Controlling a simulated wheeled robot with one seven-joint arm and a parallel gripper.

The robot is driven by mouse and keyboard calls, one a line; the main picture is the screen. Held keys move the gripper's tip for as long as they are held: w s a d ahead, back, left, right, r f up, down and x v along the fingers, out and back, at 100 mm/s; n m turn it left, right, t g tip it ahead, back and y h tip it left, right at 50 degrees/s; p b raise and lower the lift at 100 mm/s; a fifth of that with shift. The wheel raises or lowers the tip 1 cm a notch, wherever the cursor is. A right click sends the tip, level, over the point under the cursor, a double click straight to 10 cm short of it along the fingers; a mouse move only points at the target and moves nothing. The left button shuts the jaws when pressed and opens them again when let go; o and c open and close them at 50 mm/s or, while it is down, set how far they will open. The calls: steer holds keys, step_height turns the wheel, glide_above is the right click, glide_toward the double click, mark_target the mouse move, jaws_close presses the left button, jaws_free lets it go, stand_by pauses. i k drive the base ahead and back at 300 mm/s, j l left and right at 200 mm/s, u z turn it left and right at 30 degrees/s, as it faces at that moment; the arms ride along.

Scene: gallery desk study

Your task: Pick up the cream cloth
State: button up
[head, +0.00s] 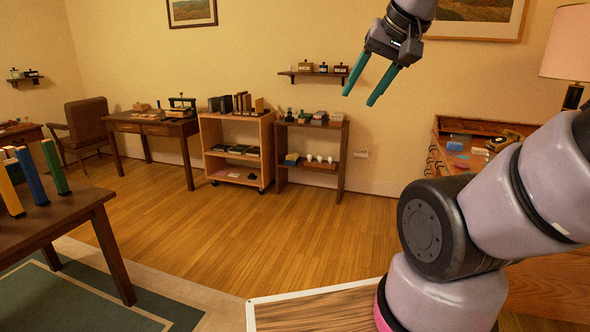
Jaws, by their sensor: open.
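My gripper (359,98) is raised high at the upper middle of the head view, in front of the far wall. Its two green fingers are apart, with nothing between them. It is far from every tabletop. I cannot make out a cream cloth for certain in this view. Small pale items lie on the drawer desk (447,127) at the right, but they are too small to tell apart. My arm hides part of that desk.
A dark table (68,215) with upright books (31,176) is at the left. A writing desk (155,127), a book cart (238,131) and a shelf unit (338,160) line the far wall. A lamp (568,45) stands at the right. The wooden floor (240,235) between is clear.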

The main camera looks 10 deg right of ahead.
mark_target(474, 150)
steer(key=i+z, duration=0.35)
steer(key=i, duration=0.45)
steer(key=i+j+z, duration=0.1)
steer(key=i+z, duration=0.25)
steer(key=i, duration=0.5)
steer(key=i+l+z, duration=0.15)
steer(key=i, duration=0.9)
steer(key=i+z, duration=0.15)
steer(key=i, duration=0.9)
steer(key=i+j+z, duration=0.15)
steer(key=i, duration=0.9)
steer(key=i+j+z, duration=0.1)
steer(key=i+z, duration=0.35)
steer(key=i+j+z, duration=0.2)
steer(key=z, duration=0.25)
steer(key=i+j+z, duration=0.2)
steer(key=z, duration=0.3)
steer(key=i+j+z, duration=0.2)
steer(key=z, duration=0.3)
steer(key=i+j+z, duration=0.1)
steer(key=j+z, duration=0.6)
steer(key=z, duration=0.25)
steer(key=i, duration=0.05)
